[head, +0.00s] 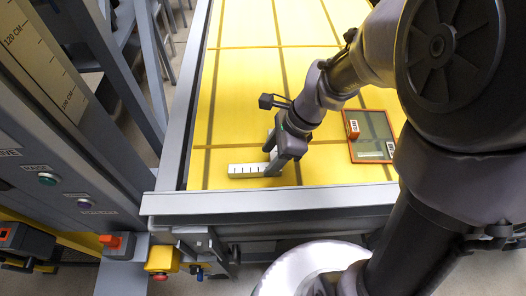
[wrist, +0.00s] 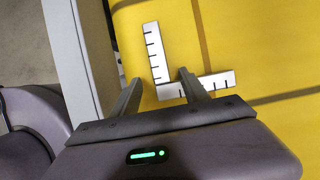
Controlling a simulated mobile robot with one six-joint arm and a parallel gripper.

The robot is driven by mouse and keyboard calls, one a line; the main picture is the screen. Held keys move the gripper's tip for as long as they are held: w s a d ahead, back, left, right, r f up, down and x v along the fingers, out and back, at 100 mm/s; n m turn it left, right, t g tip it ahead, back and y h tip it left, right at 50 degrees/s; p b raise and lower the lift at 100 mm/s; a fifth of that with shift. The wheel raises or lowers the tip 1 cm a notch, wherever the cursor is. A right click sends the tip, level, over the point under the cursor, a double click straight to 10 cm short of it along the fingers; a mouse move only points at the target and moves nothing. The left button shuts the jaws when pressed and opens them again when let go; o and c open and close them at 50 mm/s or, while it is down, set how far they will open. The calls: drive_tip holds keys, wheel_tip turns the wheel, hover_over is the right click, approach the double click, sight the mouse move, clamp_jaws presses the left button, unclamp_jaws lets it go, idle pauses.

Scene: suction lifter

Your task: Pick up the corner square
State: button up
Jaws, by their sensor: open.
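The corner square (head: 248,170) is a white, L-shaped ruler with black tick marks. It lies on the yellow table top near the front left corner, and one leg is partly hidden by my gripper in the head view. It also shows in the wrist view (wrist: 154,48). My gripper (head: 272,168) is open at the square. In the wrist view its fingertips (wrist: 159,77) stand apart, with the lower end of one leg between them. The right finger covers part of the other leg. I cannot tell whether the fingers touch the square.
A dark green panel with an orange rim (head: 368,161) and labels lies to the right of my gripper. A raised grey edge (head: 270,201) borders the table. A yellow box with a red button (head: 162,261) hangs at the front left. The yellow surface farther back is clear.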

sight(265, 167)
drive_tip(key=b+x, duration=0.1)
drive_tip(key=x, duration=0.3)
drive_tip(key=shift+d+f+b, duration=0.15)
drive_tip(key=shift+d+b, duration=0.25)
drive_tip(key=shift+d, duration=0.05)
drive_tip(key=shift+a+f, duration=0.1)
drive_tip(key=shift+a, duration=0.05)
drive_tip(key=shift+c, duration=0.8)
clamp_jaws()
